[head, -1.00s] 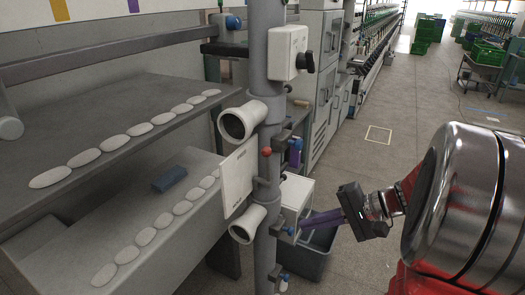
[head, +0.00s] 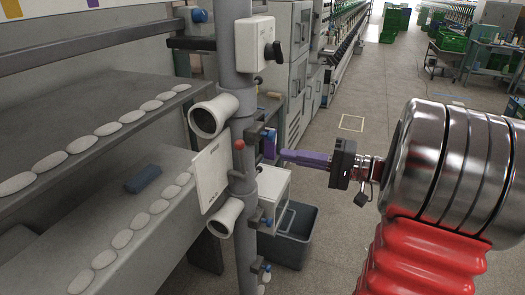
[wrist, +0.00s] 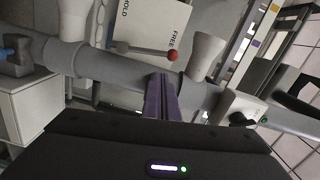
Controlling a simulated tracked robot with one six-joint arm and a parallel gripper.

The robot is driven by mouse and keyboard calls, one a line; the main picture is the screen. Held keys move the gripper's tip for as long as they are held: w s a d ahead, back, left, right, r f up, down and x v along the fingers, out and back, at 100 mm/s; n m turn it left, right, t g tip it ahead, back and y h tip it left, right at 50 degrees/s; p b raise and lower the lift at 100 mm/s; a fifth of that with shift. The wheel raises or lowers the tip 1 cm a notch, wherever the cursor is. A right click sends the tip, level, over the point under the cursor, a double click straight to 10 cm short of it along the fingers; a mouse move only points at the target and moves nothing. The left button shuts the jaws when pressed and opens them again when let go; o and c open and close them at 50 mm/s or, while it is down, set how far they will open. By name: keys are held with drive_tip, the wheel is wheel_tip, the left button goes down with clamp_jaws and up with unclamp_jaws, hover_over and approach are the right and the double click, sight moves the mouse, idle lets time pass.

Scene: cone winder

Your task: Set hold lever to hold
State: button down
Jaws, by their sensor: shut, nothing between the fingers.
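The hold lever is a short rod with a red ball knob (head: 239,145), mounted on the grey vertical column beside a white plate (head: 212,172). In the wrist view the plate reads HOLD at one end and FREE at the other. The lever's red knob (wrist: 173,55) lies at the FREE end. My gripper (head: 282,154) is to the right of the lever in the head view, its purple fingers pointing left towards the column. In the wrist view the closed fingertips (wrist: 161,76) are just below the knob, with nothing between them. Contact with the lever is not visible.
Two white flared tubes (head: 214,115) (head: 226,217) stick out above and below the plate. A white box with a black knob (head: 261,45) is higher on the column. A grey bin (head: 290,236) stands below my gripper. Open floor (head: 335,205) lies to the right.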

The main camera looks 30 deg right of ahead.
sight(242, 160)
drive_tip(key=x, duration=1)
drive_tip(key=shift+d, duration=0.1)
idle(0.5)
